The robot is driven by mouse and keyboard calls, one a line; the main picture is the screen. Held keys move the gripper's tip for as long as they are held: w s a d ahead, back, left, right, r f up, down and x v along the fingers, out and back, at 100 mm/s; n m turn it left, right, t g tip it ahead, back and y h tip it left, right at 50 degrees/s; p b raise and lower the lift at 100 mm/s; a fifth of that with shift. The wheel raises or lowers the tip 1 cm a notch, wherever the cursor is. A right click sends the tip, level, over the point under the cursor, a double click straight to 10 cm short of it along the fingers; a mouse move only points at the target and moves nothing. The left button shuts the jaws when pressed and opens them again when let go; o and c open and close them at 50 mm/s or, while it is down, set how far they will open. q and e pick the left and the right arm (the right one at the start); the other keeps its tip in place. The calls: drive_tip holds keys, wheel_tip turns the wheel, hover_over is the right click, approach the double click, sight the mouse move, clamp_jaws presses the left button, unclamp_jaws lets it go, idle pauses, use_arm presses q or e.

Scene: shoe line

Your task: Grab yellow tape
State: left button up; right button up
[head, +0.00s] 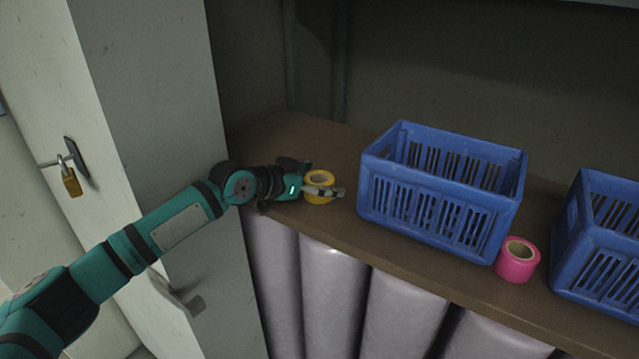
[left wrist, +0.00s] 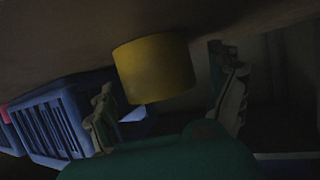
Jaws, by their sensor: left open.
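A yellow tape roll (head: 319,180) lies on the brown shelf, left of the near blue crate. My left gripper (head: 314,178) reaches in from the left at the roll, with one finger on its near side and the other toward the back. In the left wrist view the yellow tape (left wrist: 154,69) shows large between the two open fingers of my left gripper (left wrist: 170,95). I cannot tell whether either finger touches it. My right gripper is not in view.
A blue crate (head: 424,238) stands on the brown shelf (head: 345,222), right of the tape. A pink tape roll (head: 516,261) sits between it and a second blue crate (head: 601,283). A pale locker door (head: 160,90) with a padlock (head: 72,182) stands at left.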

use_arm(q)
drive_tip(key=shift+a, duration=0.1)
drive_tip(key=c, duration=1.3)
